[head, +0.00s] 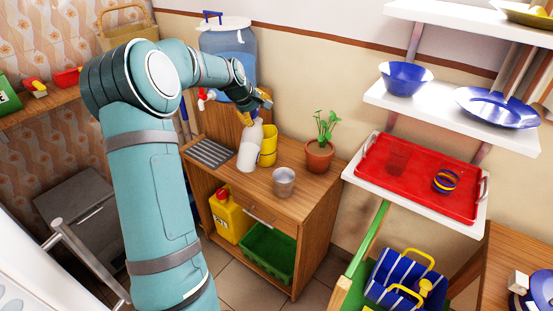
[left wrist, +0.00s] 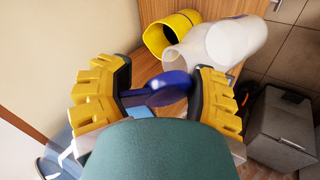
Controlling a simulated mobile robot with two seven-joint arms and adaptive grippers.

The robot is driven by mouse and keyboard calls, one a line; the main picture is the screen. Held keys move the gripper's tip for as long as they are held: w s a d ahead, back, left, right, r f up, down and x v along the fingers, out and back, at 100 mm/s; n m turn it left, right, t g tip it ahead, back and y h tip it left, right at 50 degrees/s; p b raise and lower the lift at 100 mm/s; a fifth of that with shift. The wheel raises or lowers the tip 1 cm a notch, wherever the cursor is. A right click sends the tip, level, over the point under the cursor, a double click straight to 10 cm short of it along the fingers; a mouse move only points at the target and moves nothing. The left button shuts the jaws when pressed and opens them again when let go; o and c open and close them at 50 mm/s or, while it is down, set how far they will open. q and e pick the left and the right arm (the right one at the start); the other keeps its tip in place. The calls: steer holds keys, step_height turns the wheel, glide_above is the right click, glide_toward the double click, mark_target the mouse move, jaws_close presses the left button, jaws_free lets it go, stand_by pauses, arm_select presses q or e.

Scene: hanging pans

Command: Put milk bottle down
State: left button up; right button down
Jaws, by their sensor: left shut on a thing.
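The white milk bottle (head: 249,148) is at the top of the wooden cabinet, leaning slightly, with its base at or very close to the surface; I cannot tell whether it touches. My left gripper (head: 251,115) is above it, at its neck. In the left wrist view the fingers (left wrist: 162,82) are closed around the bottle's blue top (left wrist: 168,88), and the white body (left wrist: 232,42) extends beyond them. My right gripper is not in view.
A yellow cup (head: 268,147) stands close behind the bottle. A metal cup (head: 284,182) and a potted plant (head: 319,155) stand to the right. A blue water dispenser (head: 228,48) is behind my arm. Some cabinet top is clear between the bottle and metal cup.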

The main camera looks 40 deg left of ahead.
mark_target(258, 137)
arm_select(q)
step_height(258, 137, down, 10)
steer(key=shift+r+b, duration=0.25)
steer(key=shift+b, duration=0.7)
